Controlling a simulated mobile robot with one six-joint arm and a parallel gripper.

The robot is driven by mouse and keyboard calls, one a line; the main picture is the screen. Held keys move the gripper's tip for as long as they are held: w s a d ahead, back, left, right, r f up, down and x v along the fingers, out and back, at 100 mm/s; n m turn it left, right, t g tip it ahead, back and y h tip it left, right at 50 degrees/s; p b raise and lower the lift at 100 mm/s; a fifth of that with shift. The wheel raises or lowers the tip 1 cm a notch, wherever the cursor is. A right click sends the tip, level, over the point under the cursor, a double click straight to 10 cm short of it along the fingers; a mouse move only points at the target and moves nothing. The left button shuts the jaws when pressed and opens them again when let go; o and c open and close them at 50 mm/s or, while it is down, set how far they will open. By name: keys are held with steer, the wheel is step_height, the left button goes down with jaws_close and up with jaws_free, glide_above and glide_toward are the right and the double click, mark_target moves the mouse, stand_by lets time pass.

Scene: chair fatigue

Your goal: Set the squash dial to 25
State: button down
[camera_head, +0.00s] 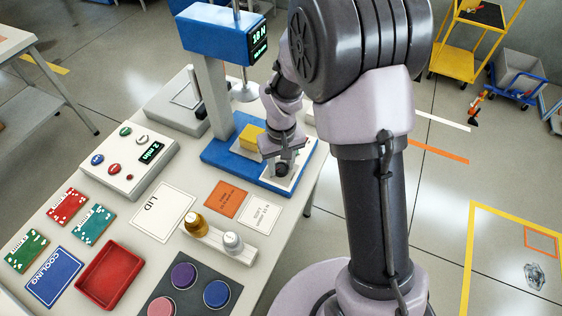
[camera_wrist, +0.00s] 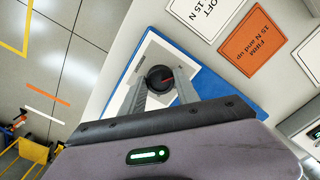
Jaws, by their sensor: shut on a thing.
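The squash dial (camera_wrist: 160,78) is a round black knob with a red pointer line, on a pale plate at the end of the blue press base (camera_head: 222,150). In the wrist view my gripper (camera_wrist: 160,84) has one finger on each side of the dial and is shut on it. In the head view my gripper (camera_head: 281,163) reaches down onto the dial, which is mostly hidden by the fingers. The press's green display (camera_head: 259,43) seems to read 10 N. A yellow block (camera_head: 251,138) sits on the blue base beside my arm.
A white control box (camera_head: 130,160) with coloured buttons stands left of the press. An orange FIRM card (camera_head: 226,199) and a white card (camera_head: 259,214) lie in front of it. A gold weight (camera_head: 195,225) and a silver one (camera_head: 232,242) stand nearby.

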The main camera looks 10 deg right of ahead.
mark_target(281, 167)
steer(key=shift+n, duration=0.3)
stand_by(0.4)
steer(key=c, duration=0.9)
jaws_free()
step_height(281, 167, up, 18)
steer(key=p, duration=0.6)
steer(key=shift+f, duration=0.25)
